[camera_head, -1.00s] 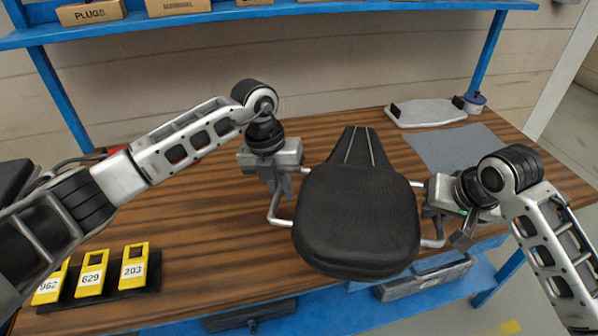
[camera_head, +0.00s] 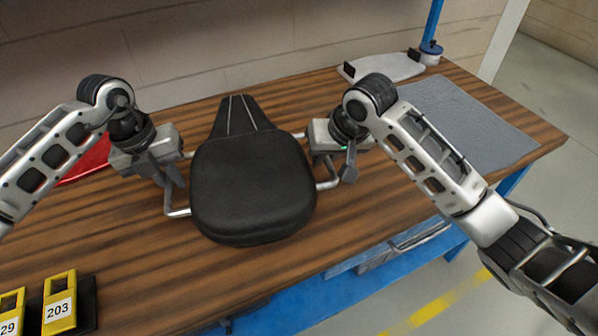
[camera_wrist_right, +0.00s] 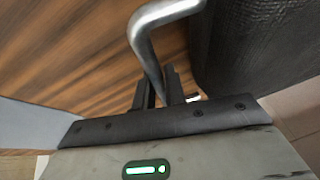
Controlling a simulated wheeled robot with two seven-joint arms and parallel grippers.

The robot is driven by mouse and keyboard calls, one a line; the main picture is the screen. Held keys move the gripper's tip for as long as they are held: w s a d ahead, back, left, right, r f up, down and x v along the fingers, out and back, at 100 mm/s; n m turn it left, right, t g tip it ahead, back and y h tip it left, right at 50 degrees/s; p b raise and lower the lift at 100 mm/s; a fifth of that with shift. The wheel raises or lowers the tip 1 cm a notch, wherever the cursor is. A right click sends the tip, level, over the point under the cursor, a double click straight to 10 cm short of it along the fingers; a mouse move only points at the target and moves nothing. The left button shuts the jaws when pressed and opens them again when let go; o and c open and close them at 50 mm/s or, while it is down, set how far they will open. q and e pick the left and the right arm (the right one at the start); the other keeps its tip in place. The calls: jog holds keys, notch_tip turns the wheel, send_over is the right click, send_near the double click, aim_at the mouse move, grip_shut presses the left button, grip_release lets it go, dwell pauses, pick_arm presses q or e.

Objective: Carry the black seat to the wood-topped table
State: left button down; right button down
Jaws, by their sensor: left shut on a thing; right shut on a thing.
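The black seat (camera_head: 252,190) is in the middle of the head view, its narrow tail pointing to the wall. It is over the wood-topped table (camera_head: 400,215); I cannot tell whether it touches the top. Bent metal handles stick out on both sides. My left gripper (camera_head: 170,183) is shut on the left handle. My right gripper (camera_head: 344,165) is shut on the right handle (camera_head: 328,183). In the right wrist view the handle (camera_wrist_right: 150,45) runs between the fingers, beside the seat's dark edge (camera_wrist_right: 245,45).
A grey mat (camera_head: 460,125) covers the table's right end. A pale board (camera_head: 382,68) and a small round container (camera_head: 431,50) are behind it. A red item (camera_head: 85,165) lies at left. Yellow numbered tags (camera_head: 59,300) stand front left. Bare wood lies around the seat.

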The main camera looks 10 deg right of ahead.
aim_at(186, 206)
pick_arm(q)
jog(key=shift+a, duration=0.1)
pick_arm(e)
jog(key=shift+w+d+r, duration=0.1)
pick_arm(q)
jog(key=shift+w+f, duration=0.1)
